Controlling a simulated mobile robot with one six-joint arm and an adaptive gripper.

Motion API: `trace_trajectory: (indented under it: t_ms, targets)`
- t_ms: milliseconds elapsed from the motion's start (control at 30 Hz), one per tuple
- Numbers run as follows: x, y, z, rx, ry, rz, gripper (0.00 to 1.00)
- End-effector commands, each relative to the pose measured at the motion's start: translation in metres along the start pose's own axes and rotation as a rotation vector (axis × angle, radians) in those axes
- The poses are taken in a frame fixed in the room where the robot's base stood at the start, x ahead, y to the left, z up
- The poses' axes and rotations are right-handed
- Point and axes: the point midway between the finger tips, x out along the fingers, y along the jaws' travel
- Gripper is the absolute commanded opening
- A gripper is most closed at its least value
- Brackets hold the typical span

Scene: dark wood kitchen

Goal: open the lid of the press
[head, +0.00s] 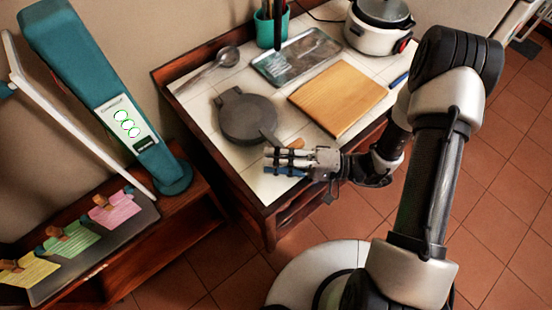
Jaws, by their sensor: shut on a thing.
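The press (247,117) is a dark grey, round, flat thing lying on the white tiled counter. Its lid looks down and closed, with a block-like part at its upper left rim. A short wooden handle (268,138) sticks out from its lower right rim. My gripper (272,161) reaches in from the right, low beside the press's lower right side. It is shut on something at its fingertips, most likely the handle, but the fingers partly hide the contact.
A wooden board (338,98) lies right of the press. Behind are a metal tray (296,58), a ladle (227,57), a teal cup (271,30) and a rice cooker (378,27). A lamp (95,85) and a low shelf with colored notes (115,207) stand at left.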

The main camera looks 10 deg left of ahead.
Motion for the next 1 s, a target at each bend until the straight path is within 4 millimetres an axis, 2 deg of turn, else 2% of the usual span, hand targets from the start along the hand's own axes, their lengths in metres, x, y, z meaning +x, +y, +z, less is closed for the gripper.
trace_trajectory:
  t_ms: [233, 667, 867, 1000]
  targets:
    - [0.000, -0.001, 0.000, -0.002, 0.000, -0.001, 0.00]
    - [0.000, -0.002, -0.001, -0.001, 0.001, 0.003, 0.00]
    - [0.001, -0.018, -0.002, 0.026, 0.001, 0.035, 0.00]
    - [0.003, -0.041, -0.005, 0.076, 0.002, 0.087, 0.00]
